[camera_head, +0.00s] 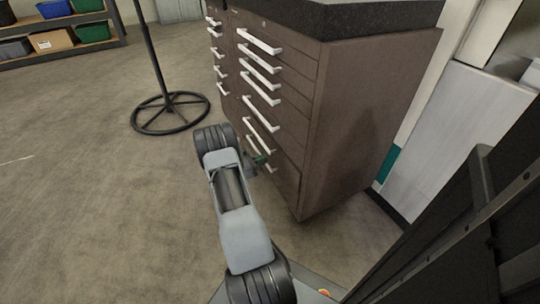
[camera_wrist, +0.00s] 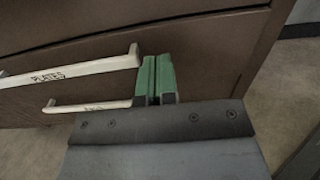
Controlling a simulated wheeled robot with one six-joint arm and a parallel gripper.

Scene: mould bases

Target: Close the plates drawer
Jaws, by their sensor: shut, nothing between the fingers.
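The plates drawer has a brown front (camera_wrist: 205,55) and a white bar handle marked PLATES (camera_wrist: 70,68), seen in the wrist view. My gripper (camera_wrist: 157,60) has green fingers, shut together and empty. The fingertips are at the right end of the PLATES handle, over the brown front; I cannot tell whether they touch it. In the head view my gripper (camera_head: 260,159) is low at the cabinet (camera_head: 350,120), beside the lower handles, and my arm hides part of the area. No clear gap shows how far the drawer stands out.
A second white handle (camera_wrist: 95,105) with a hard-to-read label lies below the PLATES handle. Several more handles run up the cabinet front. A black round stand base (camera_head: 171,113) stands on the floor at left. Shelves with bins (camera_head: 60,45) are at the far left. The floor between is clear.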

